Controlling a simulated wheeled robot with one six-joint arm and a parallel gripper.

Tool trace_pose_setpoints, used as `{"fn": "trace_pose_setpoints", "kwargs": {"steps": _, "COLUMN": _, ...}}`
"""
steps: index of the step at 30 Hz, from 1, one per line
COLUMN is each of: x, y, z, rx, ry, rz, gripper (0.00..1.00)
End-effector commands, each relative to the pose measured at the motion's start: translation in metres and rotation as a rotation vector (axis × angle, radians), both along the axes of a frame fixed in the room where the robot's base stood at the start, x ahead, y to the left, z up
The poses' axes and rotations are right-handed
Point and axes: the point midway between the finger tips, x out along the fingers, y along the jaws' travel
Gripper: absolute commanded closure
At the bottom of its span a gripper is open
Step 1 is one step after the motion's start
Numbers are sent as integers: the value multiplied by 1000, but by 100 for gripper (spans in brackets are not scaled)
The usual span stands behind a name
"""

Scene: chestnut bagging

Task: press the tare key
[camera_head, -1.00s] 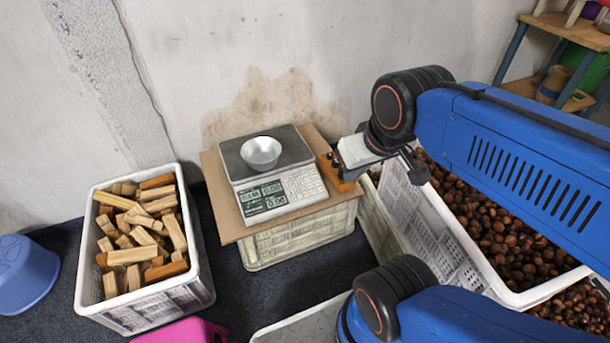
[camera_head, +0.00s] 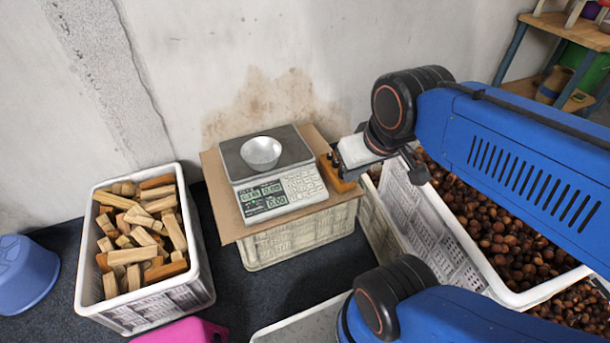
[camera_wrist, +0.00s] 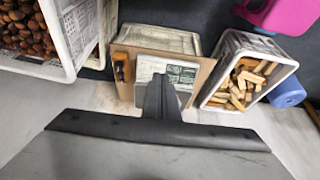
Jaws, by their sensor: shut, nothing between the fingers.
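The scale (camera_head: 262,205) stands on a board, with a metal bowl (camera_head: 261,153) on its grey pan. Its keypad (camera_head: 303,184) is on the right of the front panel, beside a lit green display (camera_head: 264,196). Single keys are too small to read, so I cannot pick out the tare key. My gripper (camera_wrist: 158,82) is shut and empty. In the wrist view its dark fingers cover part of the scale (camera_wrist: 181,73) and hide the bowl. In the head view I cannot make out the fingertips. I see no contact with the keys.
The board (camera_head: 222,198) lies on a crate (camera_head: 290,239). An orange-brown block with dark knobs (camera_head: 339,175) sits right of the scale. A crate of wood pieces (camera_head: 88,270) stands left; a chestnut crate (camera_head: 442,232) stands right. A wall is behind.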

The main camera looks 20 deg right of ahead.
Motion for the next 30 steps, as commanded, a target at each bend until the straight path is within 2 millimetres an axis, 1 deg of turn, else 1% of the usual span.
{"fn": "trace_pose_setpoints", "kwargs": {"steps": 5, "x": 4, "y": 2, "z": -2, "rx": 14, "ry": 15, "rz": -3, "gripper": 100}}
{"fn": "trace_pose_setpoints", "kwargs": {"steps": 11, "x": 19, "y": 12, "z": -12, "rx": 79, "ry": 74, "rz": -12, "gripper": 100}}
{"fn": "trace_pose_setpoints", "kwargs": {"steps": 22, "x": 62, "y": 32, "z": -36, "rx": 257, "ry": 196, "rz": -53, "gripper": 100}}
{"fn": "trace_pose_setpoints", "kwargs": {"steps": 30, "x": 97, "y": 40, "z": -54, "rx": 394, "ry": 262, "rz": -98, "gripper": 100}}
